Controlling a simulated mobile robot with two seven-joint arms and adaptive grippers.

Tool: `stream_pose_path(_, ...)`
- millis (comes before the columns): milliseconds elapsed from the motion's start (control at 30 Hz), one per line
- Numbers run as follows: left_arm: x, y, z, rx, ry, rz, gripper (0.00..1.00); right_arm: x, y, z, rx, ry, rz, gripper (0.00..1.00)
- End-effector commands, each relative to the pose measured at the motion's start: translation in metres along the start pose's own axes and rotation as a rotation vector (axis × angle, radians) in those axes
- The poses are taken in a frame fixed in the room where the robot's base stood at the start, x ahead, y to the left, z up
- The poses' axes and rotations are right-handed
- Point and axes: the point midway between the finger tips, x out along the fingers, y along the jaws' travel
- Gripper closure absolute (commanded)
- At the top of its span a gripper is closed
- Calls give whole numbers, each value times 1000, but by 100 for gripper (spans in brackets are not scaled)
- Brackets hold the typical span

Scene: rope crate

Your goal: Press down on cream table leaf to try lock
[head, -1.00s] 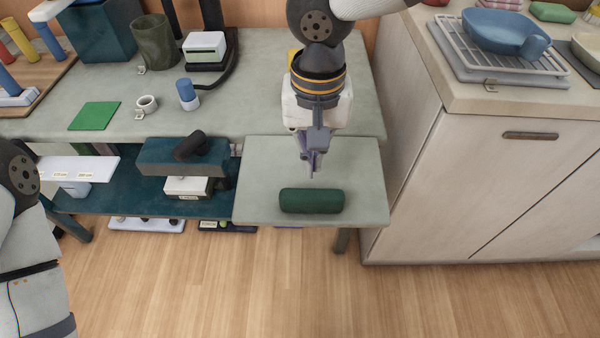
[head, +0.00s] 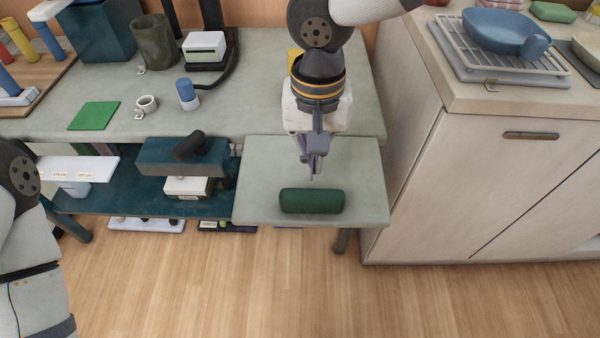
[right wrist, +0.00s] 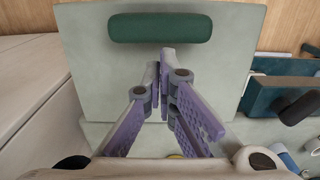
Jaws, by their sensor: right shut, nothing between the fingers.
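The cream table leaf (head: 255,205) juts out from the front of the table, level with or slightly below its top. It also shows in the right wrist view (right wrist: 100,85). A dark green cylinder (head: 311,201) lies on the leaf near its front edge, and it shows at the top of the right wrist view (right wrist: 160,27). My right gripper (head: 311,176) is shut and empty, pointing down over the leaf just behind the cylinder. I cannot tell whether its fingertips touch the leaf. My left gripper is out of view; only my left arm shows.
The table top (head: 250,90) holds a green square (head: 95,116), a white cup (head: 147,104) and a blue-capped bottle (head: 187,94). A teal drawer or box (head: 160,157) is left of the leaf. A pale cabinet (head: 480,180) stands close on the right.

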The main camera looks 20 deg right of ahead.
Motion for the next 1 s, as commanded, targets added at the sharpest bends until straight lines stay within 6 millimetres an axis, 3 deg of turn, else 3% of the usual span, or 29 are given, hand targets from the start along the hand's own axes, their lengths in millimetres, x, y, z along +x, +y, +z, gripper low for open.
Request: stream_pose_path(1000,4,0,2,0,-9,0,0,16,0,0,0,0,2,100)
